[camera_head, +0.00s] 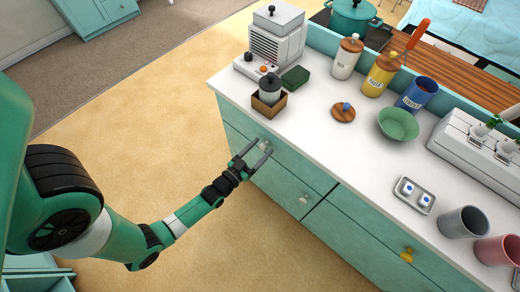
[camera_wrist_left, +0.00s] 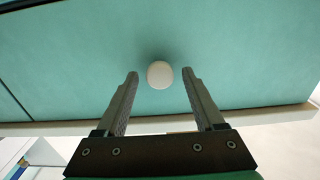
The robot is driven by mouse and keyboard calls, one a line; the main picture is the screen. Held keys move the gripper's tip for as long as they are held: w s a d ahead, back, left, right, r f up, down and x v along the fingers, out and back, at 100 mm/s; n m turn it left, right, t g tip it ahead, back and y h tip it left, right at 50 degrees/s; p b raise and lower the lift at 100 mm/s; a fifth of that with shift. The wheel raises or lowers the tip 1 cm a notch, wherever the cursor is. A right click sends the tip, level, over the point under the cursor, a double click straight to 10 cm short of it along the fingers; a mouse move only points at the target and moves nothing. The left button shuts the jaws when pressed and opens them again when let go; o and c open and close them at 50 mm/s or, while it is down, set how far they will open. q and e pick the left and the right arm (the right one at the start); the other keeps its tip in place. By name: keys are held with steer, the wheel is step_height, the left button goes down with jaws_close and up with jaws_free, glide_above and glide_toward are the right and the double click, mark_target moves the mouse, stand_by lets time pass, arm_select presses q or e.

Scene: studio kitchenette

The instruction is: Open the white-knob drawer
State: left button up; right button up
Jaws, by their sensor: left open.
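The drawer (camera_head: 293,168) is a teal front under the white counter, and it looks shut. Its round white knob (camera_wrist_left: 160,74) shows in the left wrist view between and just beyond my fingertips. My left gripper (camera_head: 262,152) is open at the drawer front, with one finger on each side of the knob. The fingers do not appear to touch the knob. In the head view the knob is hard to tell from the fingertips. My right gripper is not in view.
A pale grey knob (camera_head: 303,199) and a yellow knob (camera_head: 407,255) are on neighbouring fronts. The counter (camera_head: 330,150) above holds a wooden box (camera_head: 269,105), canisters, a green bowl (camera_head: 398,124) and mugs. The floor (camera_head: 150,130) before the cabinet is clear.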

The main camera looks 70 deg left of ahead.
arm_select(q)
jaws_close()
stand_by(0.4)
stand_by(1.0)
